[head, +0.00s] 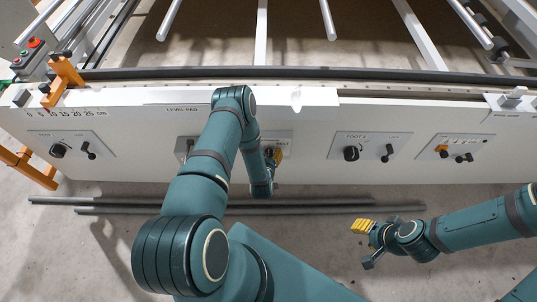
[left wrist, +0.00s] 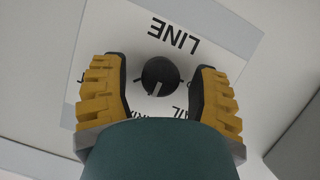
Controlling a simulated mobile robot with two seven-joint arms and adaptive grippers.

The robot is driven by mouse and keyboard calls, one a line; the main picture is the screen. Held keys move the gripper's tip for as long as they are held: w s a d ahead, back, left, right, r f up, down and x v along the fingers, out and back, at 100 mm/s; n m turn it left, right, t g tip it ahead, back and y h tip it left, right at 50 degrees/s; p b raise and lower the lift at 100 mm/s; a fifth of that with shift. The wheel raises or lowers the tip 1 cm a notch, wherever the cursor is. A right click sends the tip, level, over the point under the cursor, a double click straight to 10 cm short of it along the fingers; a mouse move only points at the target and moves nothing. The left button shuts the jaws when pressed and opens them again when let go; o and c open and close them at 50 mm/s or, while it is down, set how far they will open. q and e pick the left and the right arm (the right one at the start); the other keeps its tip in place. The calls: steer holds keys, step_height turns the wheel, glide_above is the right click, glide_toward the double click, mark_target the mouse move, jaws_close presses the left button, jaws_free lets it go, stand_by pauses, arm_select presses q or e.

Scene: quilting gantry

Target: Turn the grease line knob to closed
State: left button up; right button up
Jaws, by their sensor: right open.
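The black round grease line knob (left wrist: 161,76) sits on a white label plate (left wrist: 150,22) in the left wrist view. The word LINE reads upside down there, and other lettering is partly covered. The knob's pale pointer mark points down and slightly left in that view. My left gripper (head: 272,157) is open, its yellow ribbed fingers (left wrist: 160,70) on either side of the knob, with a visible gap on both sides. In the head view my left arm and gripper hide the knob. My right gripper (head: 368,244) is open and empty, low over the floor at right.
The white gantry front (head: 320,172) carries other panels: one with a black knob at left (head: 58,150), a FOOT panel (head: 351,153) and one with an orange knob (head: 442,151). Dark rods (head: 120,207) lie on the floor below. An orange bracket (head: 62,75) stands at left.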

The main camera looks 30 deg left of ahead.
arm_select(q)
jaws_close()
steer(key=shift+s+a+n+t+h, duration=0.1)
steer(key=shift+n+t+h, duration=0.45)
steer(key=shift+n, duration=0.65)
steer(key=n+t, duration=0.1)
steer(key=n, duration=0.1)
steer(key=n+t+h, duration=0.1)
steer(key=n, duration=0.1)
steer(key=shift+f+h, duration=0.1)
steer(key=shift+h, duration=0.15)
steer(key=n+t, duration=0.2)
steer(key=n, duration=0.1)
steer(key=shift+n, duration=0.4)
steer(key=shift+f+n+t, duration=0.1)
steer(key=shift+n+t, duration=0.55)
steer(key=shift+n, duration=1.55)
